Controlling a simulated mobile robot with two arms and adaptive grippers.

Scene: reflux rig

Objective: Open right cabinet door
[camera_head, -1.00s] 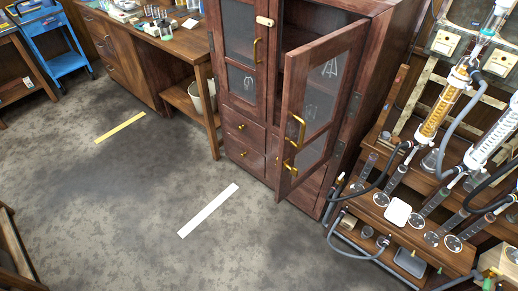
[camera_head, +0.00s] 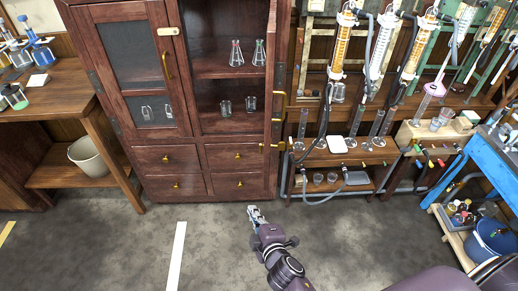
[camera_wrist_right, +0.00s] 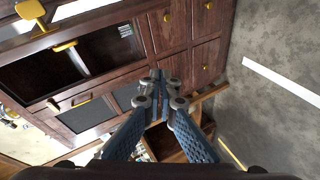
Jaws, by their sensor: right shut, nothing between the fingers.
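The brown wooden cabinet (camera_head: 190,142) stands ahead in the head view. Its right door (camera_head: 279,75) stands open, swung out toward me and seen nearly edge-on. The left glass door (camera_head: 138,60) is shut. My right gripper (camera_head: 254,211) is shut and empty, in front of and below the cabinet, apart from the door. In the wrist view its fingertips (camera_wrist_right: 163,82) meet before the cabinet drawers (camera_wrist_right: 170,42). My left gripper is not in view.
A glassware rack (camera_head: 350,160) stands close to the right of the open door. A blue cart (camera_head: 455,165) is at the far right. A wooden table (camera_head: 60,115) with a bucket (camera_head: 90,160) beneath is on the left. The floor (camera_head: 120,250) in front is clear.

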